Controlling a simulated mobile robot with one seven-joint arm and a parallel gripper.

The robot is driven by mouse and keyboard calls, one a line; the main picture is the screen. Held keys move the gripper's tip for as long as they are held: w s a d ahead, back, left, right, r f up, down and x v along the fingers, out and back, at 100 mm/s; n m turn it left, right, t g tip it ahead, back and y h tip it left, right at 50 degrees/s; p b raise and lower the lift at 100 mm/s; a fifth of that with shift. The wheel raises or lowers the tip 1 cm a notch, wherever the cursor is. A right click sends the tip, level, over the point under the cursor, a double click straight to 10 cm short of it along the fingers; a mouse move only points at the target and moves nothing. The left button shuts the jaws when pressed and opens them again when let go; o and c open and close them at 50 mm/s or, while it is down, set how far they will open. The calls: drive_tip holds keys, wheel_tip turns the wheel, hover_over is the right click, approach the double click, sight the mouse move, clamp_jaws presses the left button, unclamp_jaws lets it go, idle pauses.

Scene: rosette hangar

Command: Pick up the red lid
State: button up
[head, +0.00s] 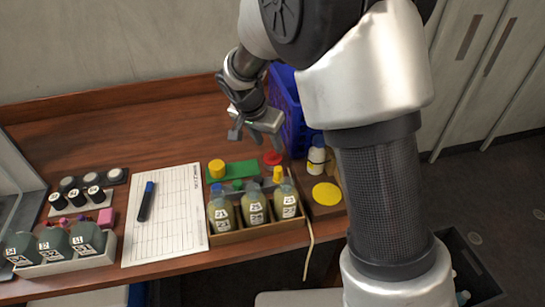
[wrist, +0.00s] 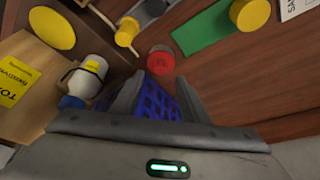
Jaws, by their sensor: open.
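The red lid (head: 272,158) is a small round piece on the brown wooden table, just right of the green mat. In the wrist view the red lid (wrist: 160,60) lies just past the fingertips, roughly midway between them. My gripper (head: 258,141) is above the table close to the lid, pointing down. In the wrist view my gripper (wrist: 159,80) has its fingers spread with nothing held between them. The lid's far side is partly hard to see in the head view.
A blue crate (head: 288,105) stands behind the lid. A green mat (head: 232,171) with a yellow cap (head: 216,168) lies left. A white bottle (head: 316,158) and yellow disc (head: 326,194) are right. A box of bottles (head: 258,233) stands in front. The back left table is clear.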

sight(272, 152)
drive_tip(key=x, duration=0.5)
drive_tip(key=shift+f, duration=0.1)
drive_tip(key=shift+c, duration=0.5)
clamp_jaws()
